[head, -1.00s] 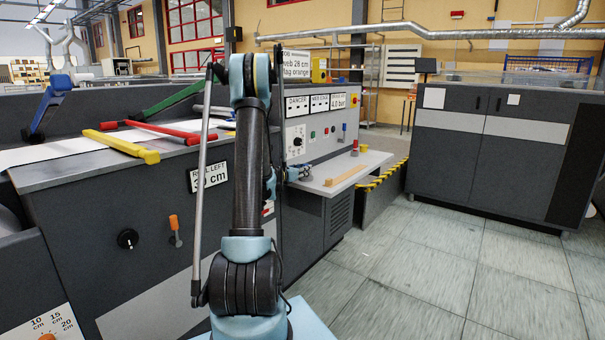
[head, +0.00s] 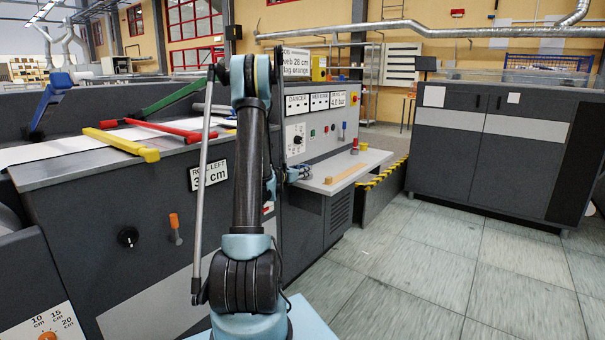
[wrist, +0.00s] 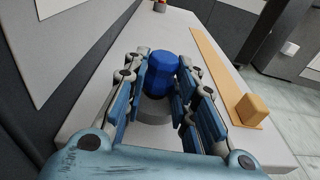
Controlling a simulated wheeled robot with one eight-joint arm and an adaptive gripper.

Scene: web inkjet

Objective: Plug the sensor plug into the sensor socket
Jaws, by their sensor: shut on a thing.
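A dark blue faceted piece, which looks like the sensor plug (wrist: 162,74), stands between my fingers in the wrist view. My gripper (wrist: 168,88) is shut on it. Below the blue piece is a round grey base (wrist: 154,110) on the light shelf; I cannot tell whether the two touch. In the head view my gripper (head: 299,173) is small, at the left end of the shelf, and the plug cannot be made out there. I cannot identify the sensor socket for sure in either view.
The light grey shelf (head: 318,185) juts from the control panel (head: 322,130). A wooden strip (head: 346,173) lies along it, with a raised block (wrist: 252,109) at one end. A red button (head: 355,143) stands at the shelf's far end. Open floor (head: 430,265) lies to the right.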

